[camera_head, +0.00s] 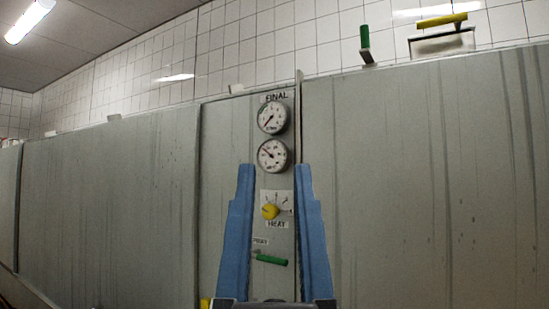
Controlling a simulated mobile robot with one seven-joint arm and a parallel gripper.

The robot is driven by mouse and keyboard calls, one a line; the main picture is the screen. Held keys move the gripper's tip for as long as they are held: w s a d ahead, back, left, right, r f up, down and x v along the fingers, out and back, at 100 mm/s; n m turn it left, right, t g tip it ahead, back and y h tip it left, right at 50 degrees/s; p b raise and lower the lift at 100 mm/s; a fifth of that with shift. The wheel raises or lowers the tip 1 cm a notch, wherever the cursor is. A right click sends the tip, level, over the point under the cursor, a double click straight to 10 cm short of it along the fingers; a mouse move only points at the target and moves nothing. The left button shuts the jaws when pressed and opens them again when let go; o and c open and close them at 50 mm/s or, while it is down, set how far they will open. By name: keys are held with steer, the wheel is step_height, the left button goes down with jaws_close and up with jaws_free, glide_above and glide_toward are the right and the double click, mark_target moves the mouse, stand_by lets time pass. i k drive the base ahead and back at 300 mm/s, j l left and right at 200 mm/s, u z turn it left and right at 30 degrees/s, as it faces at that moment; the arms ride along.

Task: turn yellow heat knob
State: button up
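The yellow heat knob (270,211) sits on a white dial plate (284,200) on the grey metal panel, above a label that seems to read HEAT. My gripper (275,172) is open, with its two blue fingers pointing up and spread apart. In the picture the knob shows between the fingers, nearer the left one. Nothing is held. The gap in depth between the fingers and the knob is hard to tell, but no contact shows.
Two round gauges (272,118) are above the knob under a FINAL label. A green handle (271,260) is below it. Another green handle (365,38) and a yellow handle (441,20) stand at the top right. The panel (420,170) on either side is bare.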

mark_target(270, 211)
steer(key=i+l, duration=0.1)
steer(key=i, duration=0.3)
steer(key=i+l+u, duration=0.15)
steer(key=i, duration=0.3)
steer(key=i+l, duration=0.1)
steer(key=i, duration=0.3)
